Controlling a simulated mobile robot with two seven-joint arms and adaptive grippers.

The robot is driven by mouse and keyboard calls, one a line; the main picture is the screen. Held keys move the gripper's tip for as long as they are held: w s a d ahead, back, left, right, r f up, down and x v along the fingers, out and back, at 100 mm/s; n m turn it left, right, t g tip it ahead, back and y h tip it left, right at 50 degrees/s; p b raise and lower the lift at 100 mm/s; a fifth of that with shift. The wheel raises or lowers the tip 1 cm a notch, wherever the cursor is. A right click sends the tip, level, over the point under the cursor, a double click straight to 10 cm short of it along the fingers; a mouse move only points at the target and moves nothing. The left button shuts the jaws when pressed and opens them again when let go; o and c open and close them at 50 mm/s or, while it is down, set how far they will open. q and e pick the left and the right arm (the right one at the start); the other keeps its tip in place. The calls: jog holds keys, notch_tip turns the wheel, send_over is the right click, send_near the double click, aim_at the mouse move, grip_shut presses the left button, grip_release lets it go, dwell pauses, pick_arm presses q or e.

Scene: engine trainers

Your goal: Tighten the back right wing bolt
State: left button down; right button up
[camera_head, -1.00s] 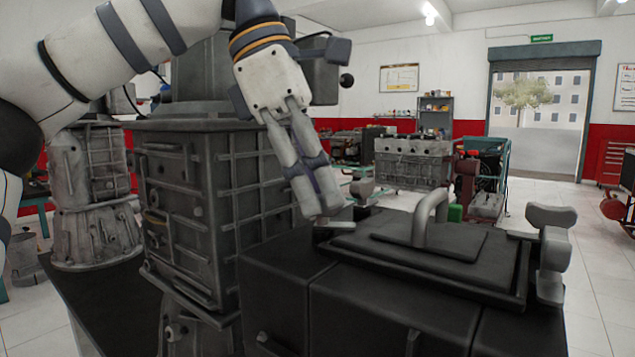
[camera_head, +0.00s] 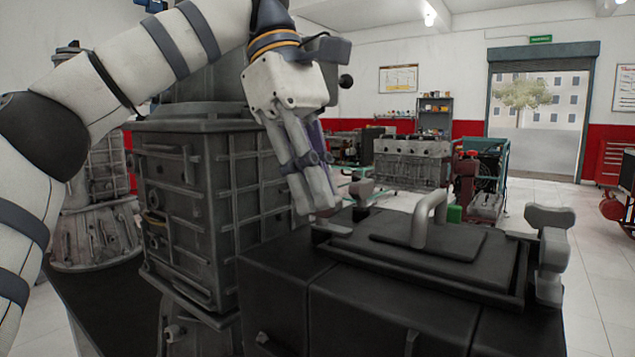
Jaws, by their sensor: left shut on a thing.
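The black box (camera_head: 400,312) at the lower centre has a raised lid with a grey loop handle (camera_head: 425,220). Grey wing bolts stand at its edges: one (camera_head: 361,191) at the lid's back left and a large pair at its right, the upper (camera_head: 550,216) partly over the lower (camera_head: 552,252). My left gripper (camera_head: 318,208) points down at the lid's left edge. My right gripper is not in view.
A tall dark ribbed engine block (camera_head: 205,220) stands close on the left, beside and behind my left arm. Engine trainers (camera_head: 412,163) stand farther back. The white floor (camera_head: 598,270) at the right is open.

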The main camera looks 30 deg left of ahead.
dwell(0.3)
pick_arm(q)
jog(key=c, duration=1.6)
grip_release()
